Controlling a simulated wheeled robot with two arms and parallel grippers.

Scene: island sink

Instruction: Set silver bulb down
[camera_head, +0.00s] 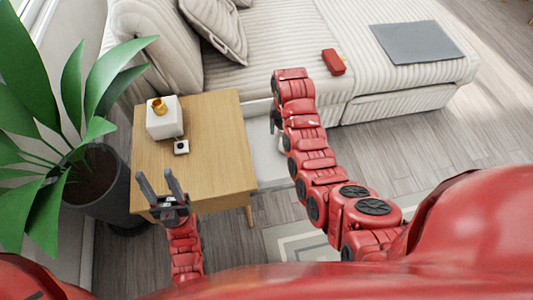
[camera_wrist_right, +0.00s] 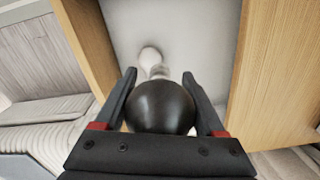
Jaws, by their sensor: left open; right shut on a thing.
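In the right wrist view, the silver bulb (camera_wrist_right: 160,107) shows as a dark, glossy ball. My right gripper (camera_wrist_right: 162,90) is shut on it, with one finger on each side. The bulb is over the white inside of an open drawer (camera_wrist_right: 205,35) with wooden edges. In the head view, my right gripper (camera_head: 275,120) is beside the right edge of the wooden side table (camera_head: 215,130), at the open drawer; the bulb cannot be made out there. My left gripper (camera_head: 174,188) is open and empty near the table's front left corner.
A white bulb (camera_wrist_right: 150,56) lies in the drawer beyond the held one. A potted plant (camera_head: 95,180) is at left, a sofa (camera_head: 280,40) behind. The table's right part is clear.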

